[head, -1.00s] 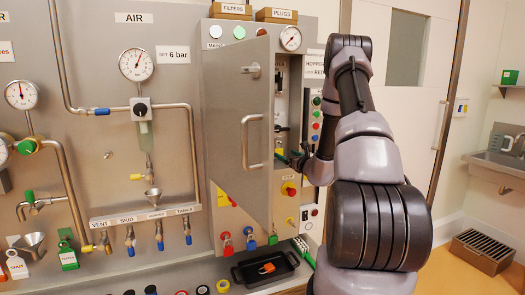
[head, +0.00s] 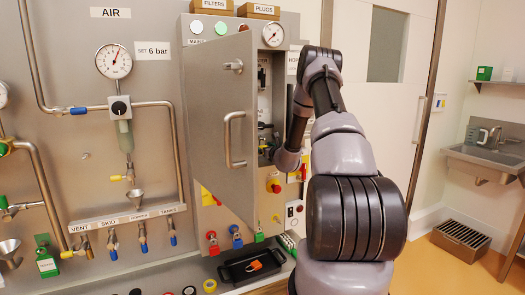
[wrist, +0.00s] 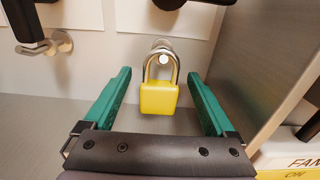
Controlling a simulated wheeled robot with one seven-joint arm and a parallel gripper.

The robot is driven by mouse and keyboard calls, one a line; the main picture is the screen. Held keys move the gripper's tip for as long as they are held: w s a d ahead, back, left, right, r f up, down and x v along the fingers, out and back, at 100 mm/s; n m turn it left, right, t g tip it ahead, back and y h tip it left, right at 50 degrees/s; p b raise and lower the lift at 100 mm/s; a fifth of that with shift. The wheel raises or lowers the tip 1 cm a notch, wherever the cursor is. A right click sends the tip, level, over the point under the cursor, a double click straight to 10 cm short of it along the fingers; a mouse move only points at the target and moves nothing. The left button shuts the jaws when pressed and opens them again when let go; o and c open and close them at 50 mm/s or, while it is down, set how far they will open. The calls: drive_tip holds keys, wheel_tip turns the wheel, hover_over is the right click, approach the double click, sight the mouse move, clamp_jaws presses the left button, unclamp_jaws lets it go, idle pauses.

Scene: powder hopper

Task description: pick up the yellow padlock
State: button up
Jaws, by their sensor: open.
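The yellow padlock (wrist: 159,98) hangs by its silver shackle from a metal peg on a pale wall in the wrist view. My gripper (wrist: 160,88) is open, with one green finger to the left and one to the right of the padlock. Gaps show between the padlock and both fingers. In the head view my gripper is mostly hidden inside the open cabinet, and I cannot make out the yellow padlock there.
The open cabinet door (head: 213,120) stands left of my arm. A metal side wall (wrist: 265,60) is close on the right in the wrist view. Red, blue and green padlocks (head: 236,238) hang below the cabinet. A black tray (head: 236,274) holds an orange item.

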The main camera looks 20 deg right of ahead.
drive_tip(key=shift+w, duration=0.1)
clamp_jaws()
drive_tip(key=shift+r, duration=0.1)
drive_tip(key=shift+r, duration=0.45)
drive_tip(key=shift+s+r, duration=0.25)
drive_tip(key=s+r, duration=0.1)
drive_tip(key=s, duration=1.6)
drive_tip(key=shift+s+d+r, duration=0.15)
drive_tip(key=shift+s+d, duration=0.1)
drive_tip(key=shift+d, duration=0.05)
